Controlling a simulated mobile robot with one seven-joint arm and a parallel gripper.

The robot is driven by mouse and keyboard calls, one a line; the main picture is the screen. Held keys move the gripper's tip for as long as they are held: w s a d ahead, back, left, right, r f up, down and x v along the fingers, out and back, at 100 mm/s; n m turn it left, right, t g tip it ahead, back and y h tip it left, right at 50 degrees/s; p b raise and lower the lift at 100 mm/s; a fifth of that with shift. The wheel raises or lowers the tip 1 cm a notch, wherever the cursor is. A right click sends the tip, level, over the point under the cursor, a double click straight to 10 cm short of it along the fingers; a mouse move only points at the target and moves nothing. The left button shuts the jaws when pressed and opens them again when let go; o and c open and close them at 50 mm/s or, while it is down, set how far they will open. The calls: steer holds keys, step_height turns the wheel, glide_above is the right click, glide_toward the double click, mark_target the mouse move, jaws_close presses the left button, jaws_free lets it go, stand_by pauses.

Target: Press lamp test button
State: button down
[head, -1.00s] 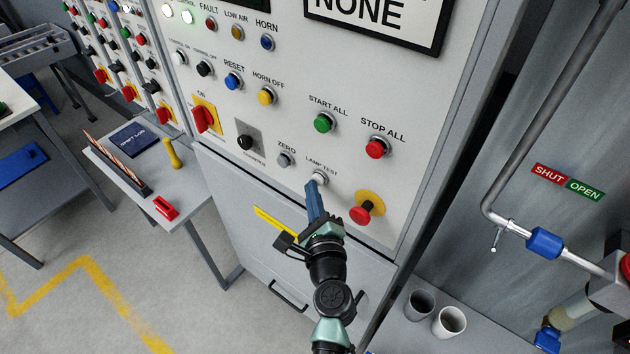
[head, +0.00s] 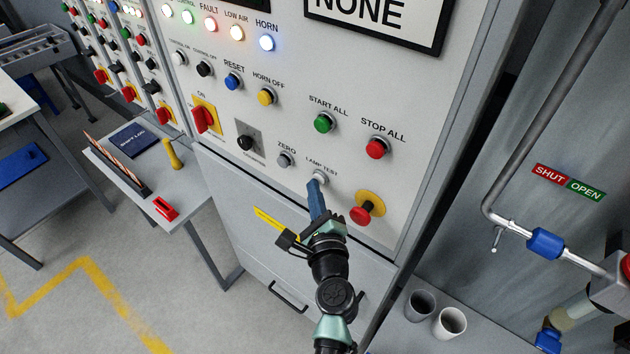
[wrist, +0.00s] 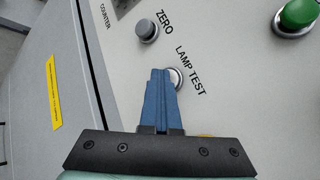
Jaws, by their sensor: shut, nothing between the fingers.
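The lamp test button (head: 320,177) is a pale round button in a metal ring on the grey panel, under its "LAMP TEST" label. In the wrist view the button (wrist: 177,76) is partly hidden behind the fingertips. My gripper (head: 314,186) is shut and empty, with its blue fingers pointing at the panel. In the wrist view its fingertips (wrist: 161,74) lie over the button's left part and seem to touch it.
The grey zero button (head: 285,160) is close on the left. The red mushroom button (head: 360,214) on its yellow plate is close on the right of my gripper. The stop all button (head: 376,148) and start all button (head: 324,122) sit above right.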

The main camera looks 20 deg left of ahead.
steer(key=shift+s+a, duration=0.2)
steer(key=shift+s, duration=0.35)
steer(key=shift+s+a, duration=0.15)
steer(key=shift+s, duration=0.4)
steer(key=shift+s+a+p, duration=0.2)
steer(key=shift+s+a, duration=0.1)
steer(key=shift+s, duration=0.5)
steer(key=shift+s+a+p, duration=0.15)
steer(key=shift+s+a, duration=0.15)
steer(key=shift+s, duration=0.45)
steer(key=shift+s+a+p, duration=0.2)
steer(key=shift+s+a, duration=0.1)
steer(key=shift+s, duration=0.5)
